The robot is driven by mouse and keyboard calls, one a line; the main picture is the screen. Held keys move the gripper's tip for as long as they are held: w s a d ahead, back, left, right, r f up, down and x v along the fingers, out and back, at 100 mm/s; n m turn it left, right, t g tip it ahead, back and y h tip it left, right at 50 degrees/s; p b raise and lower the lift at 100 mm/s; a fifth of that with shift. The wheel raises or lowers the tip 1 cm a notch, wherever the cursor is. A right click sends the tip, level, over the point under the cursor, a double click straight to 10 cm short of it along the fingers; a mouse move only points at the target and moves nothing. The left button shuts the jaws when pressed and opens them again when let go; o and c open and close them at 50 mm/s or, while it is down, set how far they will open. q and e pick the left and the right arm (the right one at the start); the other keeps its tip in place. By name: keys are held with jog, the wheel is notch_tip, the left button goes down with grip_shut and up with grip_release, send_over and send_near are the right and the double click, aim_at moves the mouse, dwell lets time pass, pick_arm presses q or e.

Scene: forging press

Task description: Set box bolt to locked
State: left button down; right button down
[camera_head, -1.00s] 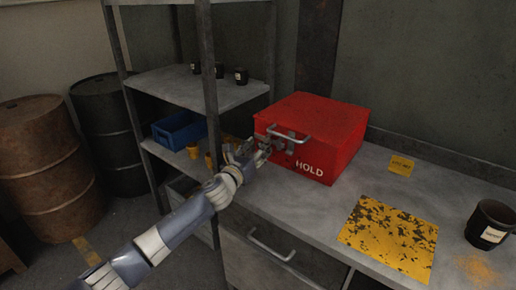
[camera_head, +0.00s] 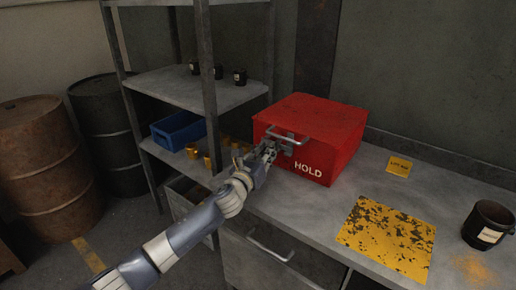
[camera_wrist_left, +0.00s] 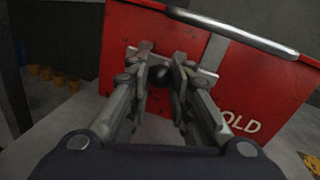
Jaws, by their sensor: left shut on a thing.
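The red box (camera_head: 332,125) with HOLD on its front stands on the grey bench. A metal handle (camera_head: 288,134) crosses its front and also shows in the left wrist view (camera_wrist_left: 232,32). The grey box bolt (camera_head: 287,147) is on the front below the handle, partly hidden by my fingers. My left gripper (camera_head: 271,148) is at the bolt. In the left wrist view its fingers (camera_wrist_left: 162,75) are shut on the bolt's dark round knob (camera_wrist_left: 160,76). Whether the bolt is locked cannot be told. My right gripper is not in view.
A metal shelf (camera_head: 190,90) with a blue bin (camera_head: 180,132) and several cups stands to the left. A worn yellow mat (camera_head: 388,238), a yellow tag (camera_head: 399,166) and a dark mug (camera_head: 487,225) are on the bench. A drawer handle (camera_head: 268,247) juts out below.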

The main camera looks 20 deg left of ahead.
pick_arm(q)
jog(key=shift+d+f, duration=0.15)
jog(key=shift+d, duration=0.1)
jog(key=c, duration=1.7)
grip_release()
jog(key=shift+s, duration=0.1)
jog(key=shift+o, duration=1.4)
jog(key=shift+d, duration=0.1)
jog(key=shift+s+a, duration=0.25)
jog(key=shift+s, duration=0.25)
jog(key=s, duration=0.3)
jog(key=s+a, duration=0.1)
jog(key=s, duration=0.7)
jog(key=shift+a, duration=0.2)
